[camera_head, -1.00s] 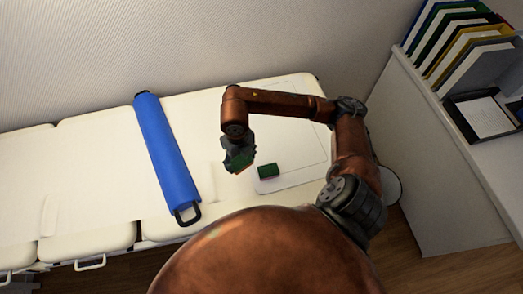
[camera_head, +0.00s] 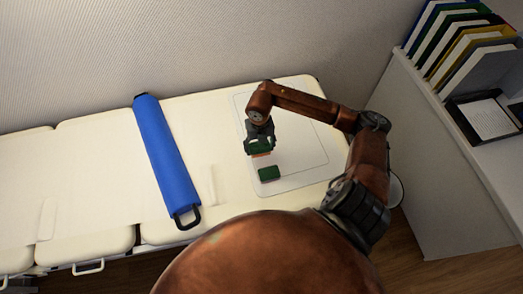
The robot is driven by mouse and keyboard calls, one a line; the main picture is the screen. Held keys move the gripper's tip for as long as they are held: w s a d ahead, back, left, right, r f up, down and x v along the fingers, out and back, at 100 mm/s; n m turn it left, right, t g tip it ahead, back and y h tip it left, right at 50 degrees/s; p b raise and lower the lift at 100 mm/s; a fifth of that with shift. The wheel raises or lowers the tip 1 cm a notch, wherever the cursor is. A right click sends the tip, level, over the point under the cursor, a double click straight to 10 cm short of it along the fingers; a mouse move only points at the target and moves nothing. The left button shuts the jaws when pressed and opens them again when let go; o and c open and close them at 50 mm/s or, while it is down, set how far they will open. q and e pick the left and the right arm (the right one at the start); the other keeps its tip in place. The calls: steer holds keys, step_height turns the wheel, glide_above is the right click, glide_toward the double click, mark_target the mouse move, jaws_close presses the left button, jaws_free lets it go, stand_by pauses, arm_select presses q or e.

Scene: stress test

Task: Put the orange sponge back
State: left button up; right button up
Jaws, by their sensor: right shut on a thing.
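My right gripper (camera_head: 259,141) is shut on a small sponge (camera_head: 261,154) with a dark green top and an orange lower part. It holds the sponge over the white board on the bench, just behind another sponge. That second sponge (camera_head: 269,174) has a dark green top and lies on the white board (camera_head: 305,178); its lower colour is hard to make out. Whether the held sponge touches the board, I cannot tell. My left gripper is not in view.
A long blue roll (camera_head: 167,155) with a dark handle lies across the cream padded bench (camera_head: 90,185). A cabinet (camera_head: 428,170) at the right bears upright folders (camera_head: 455,45) and a dark tray (camera_head: 486,117). The left part of the bench is clear.

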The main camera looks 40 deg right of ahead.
mark_target(262, 149)
steer(key=shift+w+d+f, duration=0.25)
steer(key=shift+d+f, duration=0.4)
steer(key=shift+f, duration=0.15)
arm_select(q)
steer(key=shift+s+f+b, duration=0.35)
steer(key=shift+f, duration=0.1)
arm_select(e)
steer(key=shift+w+d+f, duration=0.1)
steer(key=shift+d+f, duration=0.1)
steer(key=shift+f, duration=1.6)
steer(key=shift+f, duration=0.2)
steer(key=o, duration=1.1)
steer(key=shift+o, duration=0.2)
steer(key=shift+r, duration=0.6)
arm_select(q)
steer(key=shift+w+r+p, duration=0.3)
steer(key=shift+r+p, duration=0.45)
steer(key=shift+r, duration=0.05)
arm_select(e)
step_height(262, 149, up, 11)
steer(key=shift+r, duration=0.1)
